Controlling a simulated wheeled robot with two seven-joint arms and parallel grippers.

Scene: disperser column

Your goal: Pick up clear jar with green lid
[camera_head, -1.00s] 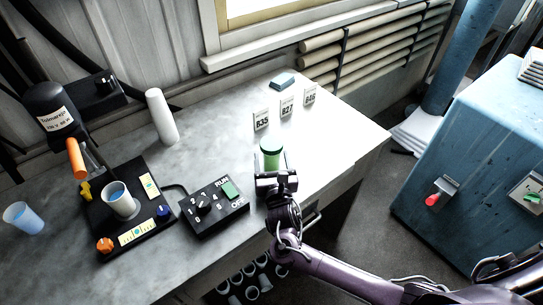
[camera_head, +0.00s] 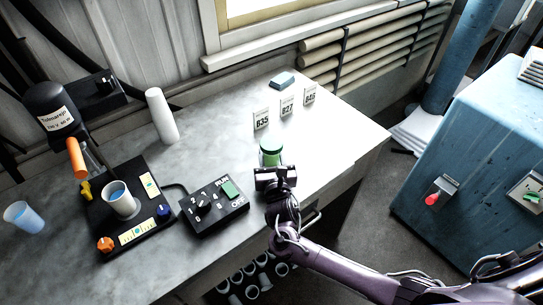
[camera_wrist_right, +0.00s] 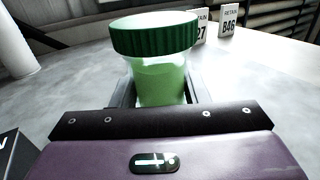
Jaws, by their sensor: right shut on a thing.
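The clear jar with a green lid (camera_head: 271,154) stands upright near the front right part of the grey bench. In the right wrist view the jar (camera_wrist_right: 160,82) fills the upper middle, with green contents and a ribbed dark green lid. My right gripper (camera_head: 270,170) reaches in from the right and is shut on the jar's body, with a finger on each side (camera_wrist_right: 158,98) below the lid. The jar's base is hidden behind the gripper. My left gripper is not in view.
A black control box (camera_head: 214,206) stands just left of my gripper. Label cards B35 (camera_head: 261,120), B27 (camera_head: 287,107) and B46 (camera_head: 310,95) stand behind the jar. A white cylinder (camera_head: 161,116) and the disperser stand (camera_head: 125,205) with a cup are left.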

